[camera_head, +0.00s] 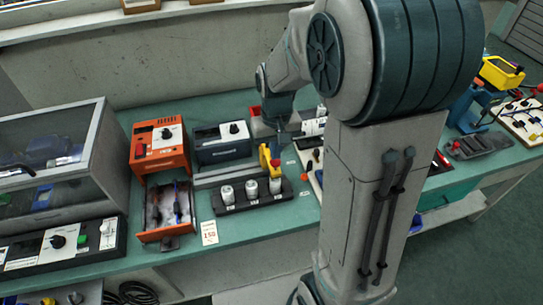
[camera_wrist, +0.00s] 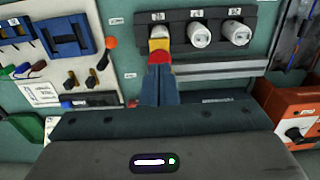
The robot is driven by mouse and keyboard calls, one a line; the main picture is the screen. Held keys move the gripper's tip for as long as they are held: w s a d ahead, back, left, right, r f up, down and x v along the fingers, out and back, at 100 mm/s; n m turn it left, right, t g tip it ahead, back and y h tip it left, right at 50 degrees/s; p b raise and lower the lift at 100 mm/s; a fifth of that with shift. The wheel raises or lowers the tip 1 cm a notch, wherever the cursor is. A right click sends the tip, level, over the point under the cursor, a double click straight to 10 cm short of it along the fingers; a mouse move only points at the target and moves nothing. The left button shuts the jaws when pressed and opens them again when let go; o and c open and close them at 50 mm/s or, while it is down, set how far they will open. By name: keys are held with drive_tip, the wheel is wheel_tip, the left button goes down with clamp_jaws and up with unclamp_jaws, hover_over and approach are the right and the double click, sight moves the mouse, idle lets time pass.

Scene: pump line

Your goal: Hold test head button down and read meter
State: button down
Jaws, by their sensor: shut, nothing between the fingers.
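My gripper (camera_head: 268,147) reaches down behind the black rack with several white-capped parts. In the wrist view its blue-grey fingers (camera_wrist: 160,85) are together, with nothing seen between them. A yellow and red piece (camera_wrist: 159,62) shows at their tips, in line with the leftmost white cap (camera_wrist: 158,32); I cannot tell whether it is part of the fingers, or if it touches the cap. In the head view this yellow piece (camera_head: 265,158) is beside the rightmost cap (camera_head: 275,185). No test head button is clearly made out. A grey box with a knob (camera_head: 222,143) may be the meter; its reading is illegible.
An orange unit (camera_head: 158,147) with a dial stands left, above an open orange tray (camera_head: 165,236). A clear-fronted cabinet (camera_head: 50,165) and a control strip (camera_head: 65,244) fill the far left. A tool board (camera_wrist: 60,60) lies beside the rack. Green bench shows around the price-like card (camera_head: 209,232).

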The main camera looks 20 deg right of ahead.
drive_tip(key=shift+f+b, duration=1)
drive_tip(key=shift+f, duration=0.35)
idle(1.0)
drive_tip(key=shift+r, duration=0.15)
drive_tip(key=shift+r+p, duration=2.7)
drive_tip(key=shift+r, duration=0.75)
drive_tip(key=shift+s+r, duration=0.25)
drive_tip(key=shift+r, duration=0.05)
drive_tip(key=s+r+t, duration=0.1)
drive_tip(key=s+r, duration=0.2)
drive_tip(key=s, duration=0.4)
drive_tip(key=s+r+t, duration=0.2)
drive_tip(key=s+r, duration=0.2)
drive_tip(key=s, duration=0.3)
drive_tip(key=shift+r, duration=0.25)
